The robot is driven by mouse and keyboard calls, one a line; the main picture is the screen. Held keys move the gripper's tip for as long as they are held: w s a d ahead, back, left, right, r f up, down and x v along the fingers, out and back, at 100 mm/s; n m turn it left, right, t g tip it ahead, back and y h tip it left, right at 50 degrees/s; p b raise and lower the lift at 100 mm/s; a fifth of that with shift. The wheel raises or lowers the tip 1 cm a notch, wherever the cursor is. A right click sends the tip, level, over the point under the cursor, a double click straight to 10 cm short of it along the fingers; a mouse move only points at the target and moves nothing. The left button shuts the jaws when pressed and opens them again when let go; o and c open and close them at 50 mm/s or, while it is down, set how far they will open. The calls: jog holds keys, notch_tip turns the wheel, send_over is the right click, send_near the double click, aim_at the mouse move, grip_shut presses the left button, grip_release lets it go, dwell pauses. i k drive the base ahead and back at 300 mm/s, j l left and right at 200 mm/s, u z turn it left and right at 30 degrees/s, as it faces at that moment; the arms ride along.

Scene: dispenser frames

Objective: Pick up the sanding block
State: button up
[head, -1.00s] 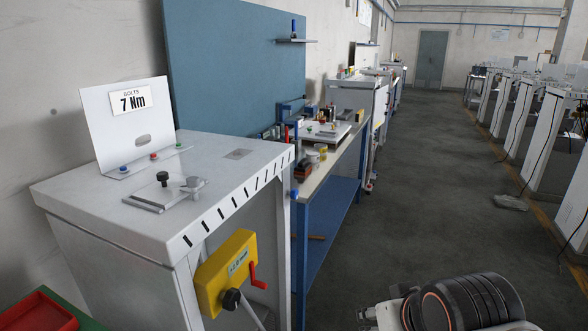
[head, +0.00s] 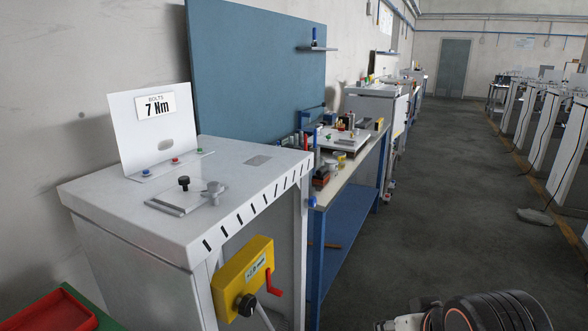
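I cannot pick out the sanding block for certain. A small dark and reddish-brown block (head: 321,179) sits near the front edge of the workbench (head: 345,178), but it is too small to identify. Several other small items crowd that bench beside it. Part of my arm, dark with an orange ring, shows at the bottom right. My gripper's fingers are not in view.
A white cabinet (head: 120,205) with a "7 Nm" sign (head: 156,105) stands nearest, a yellow box with a red crank (head: 243,278) on its side. A red tray (head: 50,312) is at bottom left. The grey floor (head: 450,190) to the right is mostly clear.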

aim_at(322, 175)
jog(key=i+l, duration=0.25)
jog(key=i, duration=0.25)
jog(key=i+l, duration=0.3)
jog(key=i, duration=0.15)
jog(key=i+l, duration=0.25)
jog(key=i, duration=0.25)
jog(key=i+l+u, duration=0.3)
jog(key=i+l, duration=0.3)
jog(key=i, duration=0.15)
jog(key=i+l+u, duration=0.25)
jog(key=i+l, duration=0.4)
jog(key=l+u, duration=0.1)
jog(key=u, duration=0.75)
jog(key=i+l, duration=0.05)
